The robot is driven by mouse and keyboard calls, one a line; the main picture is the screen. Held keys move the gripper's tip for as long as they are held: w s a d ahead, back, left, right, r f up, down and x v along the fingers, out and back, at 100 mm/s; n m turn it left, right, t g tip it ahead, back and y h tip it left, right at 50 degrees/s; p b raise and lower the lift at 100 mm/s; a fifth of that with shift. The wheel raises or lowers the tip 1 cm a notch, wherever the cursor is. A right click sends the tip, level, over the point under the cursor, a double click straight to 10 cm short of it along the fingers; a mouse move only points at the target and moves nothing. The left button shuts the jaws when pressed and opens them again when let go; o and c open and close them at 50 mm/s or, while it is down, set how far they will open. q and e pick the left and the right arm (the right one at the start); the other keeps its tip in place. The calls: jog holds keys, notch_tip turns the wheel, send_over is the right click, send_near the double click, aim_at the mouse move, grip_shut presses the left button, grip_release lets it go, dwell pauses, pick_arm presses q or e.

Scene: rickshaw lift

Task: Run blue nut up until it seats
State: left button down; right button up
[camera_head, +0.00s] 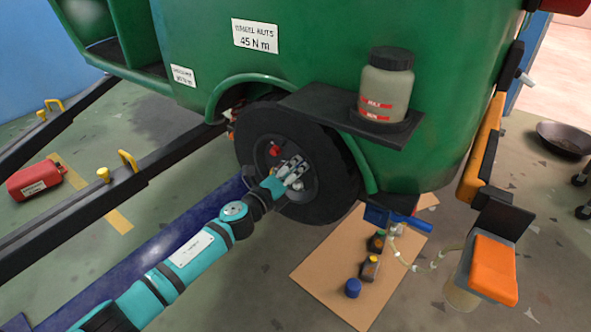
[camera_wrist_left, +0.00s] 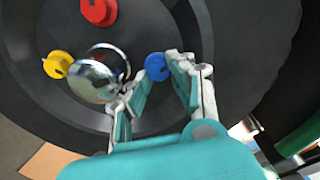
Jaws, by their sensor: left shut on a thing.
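The black wheel (camera_head: 335,168) is under the green body of the rickshaw. My left gripper (camera_head: 297,172) reaches in from the left to the wheel's hub. In the left wrist view the blue nut (camera_wrist_left: 156,66) sits between the fingertips of my left gripper (camera_wrist_left: 162,74), which is shut on it. A red nut (camera_wrist_left: 99,11) and a yellow nut (camera_wrist_left: 58,65) sit on the hub around a shiny domed cap (camera_wrist_left: 92,80). The red nut also shows in the head view (camera_head: 275,150). Whether the blue nut touches the wheel face is hidden. My right gripper is not in view.
A dark shelf (camera_head: 310,104) with a capped bottle (camera_head: 385,88) juts out above the wheel. A cardboard sheet (camera_head: 325,283) with small bottles and a blue cap (camera_head: 353,288) lies on the floor.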

pick_arm(q)
jog(key=shift+a+f, duration=0.1)
jog(key=c, duration=1.2)
grip_release()
jog(key=shift+a, duration=0.1)
jog(key=shift+o, duration=0.2)
